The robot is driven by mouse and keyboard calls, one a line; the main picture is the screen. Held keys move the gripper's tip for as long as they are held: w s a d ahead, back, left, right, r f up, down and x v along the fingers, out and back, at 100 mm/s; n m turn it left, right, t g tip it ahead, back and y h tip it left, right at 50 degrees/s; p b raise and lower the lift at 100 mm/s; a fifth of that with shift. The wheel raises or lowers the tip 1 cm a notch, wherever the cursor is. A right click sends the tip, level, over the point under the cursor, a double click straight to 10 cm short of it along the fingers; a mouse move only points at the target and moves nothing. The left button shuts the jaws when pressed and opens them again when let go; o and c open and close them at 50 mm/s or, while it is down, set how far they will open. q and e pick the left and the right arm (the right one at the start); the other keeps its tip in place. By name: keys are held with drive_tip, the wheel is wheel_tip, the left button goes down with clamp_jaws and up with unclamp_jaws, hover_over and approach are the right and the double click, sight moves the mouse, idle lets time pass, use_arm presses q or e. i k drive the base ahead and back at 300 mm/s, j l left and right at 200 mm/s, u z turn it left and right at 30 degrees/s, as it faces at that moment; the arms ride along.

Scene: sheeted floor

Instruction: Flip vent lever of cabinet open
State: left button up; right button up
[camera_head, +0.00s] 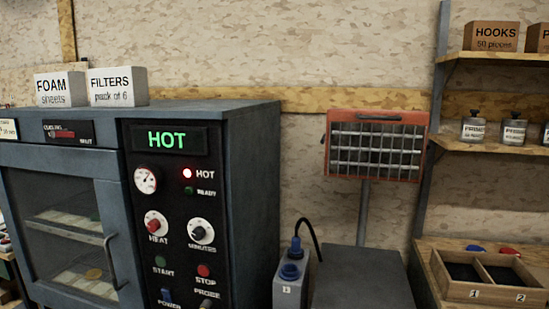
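The cabinet (260,190) is a blue-grey oven-like box at the left of the head view. On the upper front, above its door, a small black plate (84,128) carries a red lever (62,134) lying level. The plate's lower right lettering reads SHUT; its upper left lettering is too small to read surely. The cabinet's display (168,140) reads HOT in green, and a red lamp beside HOT is lit. The glazed door (62,225) looks closed, with trays behind it. Neither of my grippers is in view.
FOAM (60,90) and FILTERS (117,87) boxes stand on the cabinet. A red-framed wire grille (375,146) on a post, a grey box with a blue plug (290,272) and a wooden two-compartment tray (480,278) are to the right. Shelves hold jars.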

sight(64, 133)
drive_tip(key=u, duration=1.3)
